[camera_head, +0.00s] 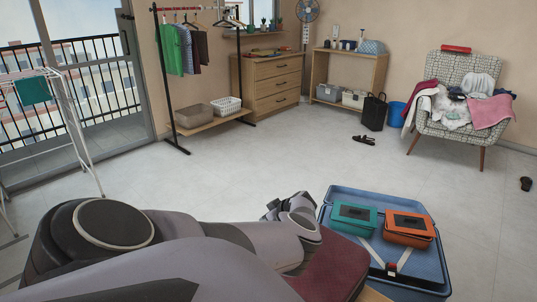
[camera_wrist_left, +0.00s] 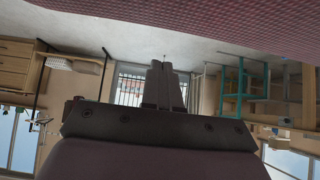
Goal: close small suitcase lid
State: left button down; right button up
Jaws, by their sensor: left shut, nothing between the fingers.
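An open blue suitcase (camera_head: 340,194) lies at the lower right of the head view. A teal box (camera_head: 354,218) and an orange box (camera_head: 409,229) sit side by side in it, and straps cross its nearer half. Which half is the lid I cannot tell. My left arm reaches in from the left, and my left gripper (camera_head: 271,207) is left of the suitcase, apart from it. In the left wrist view, the left gripper (camera_wrist_left: 163,68) shows two fingers together with nothing between them. My right gripper is in neither view.
A dark red surface (camera_head: 332,268) lies beside the suitcase under my arm. A patterned armchair (camera_head: 450,135) piled with clothes, a black bag (camera_head: 374,112), a dresser (camera_head: 270,82) and a clothes rack (camera_head: 165,85) stand farther back. The floor between is mostly clear.

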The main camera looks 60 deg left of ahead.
pick_arm(q)
notch_tip(320, 180, down, 7)
jog(key=a+t+h+b, duration=0.1)
jog(key=h+b, duration=0.1)
jog(key=b, duration=0.1)
jog(key=shift+s+a+r+b, duration=0.15)
jog(key=shift+s+a+b, duration=0.15)
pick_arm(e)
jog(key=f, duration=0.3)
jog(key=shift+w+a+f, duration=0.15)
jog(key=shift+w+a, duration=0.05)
pick_arm(q)
jog(key=shift+s+d, duration=0.1)
